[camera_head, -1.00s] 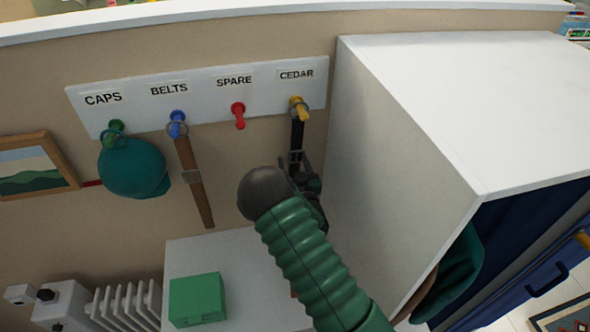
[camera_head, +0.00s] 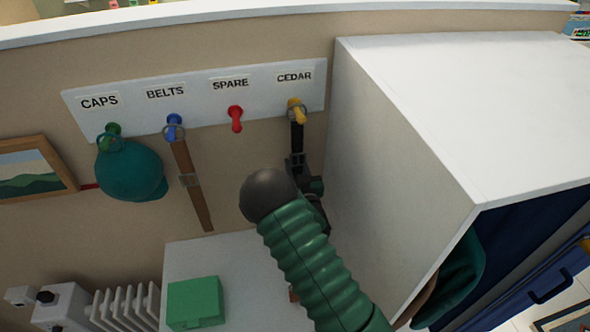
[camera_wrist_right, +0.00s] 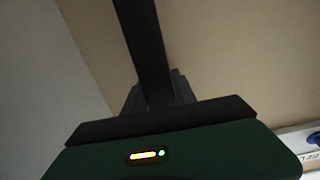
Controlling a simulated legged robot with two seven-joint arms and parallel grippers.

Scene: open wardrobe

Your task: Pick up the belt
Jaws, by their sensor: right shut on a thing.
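A black belt (camera_head: 297,136) hangs by its ring from the yellow CEDAR peg (camera_head: 295,104) on the wall rack. My right gripper (camera_head: 297,161) is shut on this belt below the peg, partly hidden behind my own wrist. In the right wrist view the black belt (camera_wrist_right: 146,45) runs as a dark strap between the fingers of the right gripper (camera_wrist_right: 160,92). A brown belt (camera_head: 190,183) hangs from the blue BELTS peg (camera_head: 174,124). My left gripper is not in view.
A white wardrobe (camera_head: 425,110) stands close to the right of the gripper. A teal cap (camera_head: 130,170) hangs from the green CAPS peg. The red SPARE peg (camera_head: 235,117) is empty. A green box (camera_head: 196,302) sits on a white surface (camera_head: 215,255) below.

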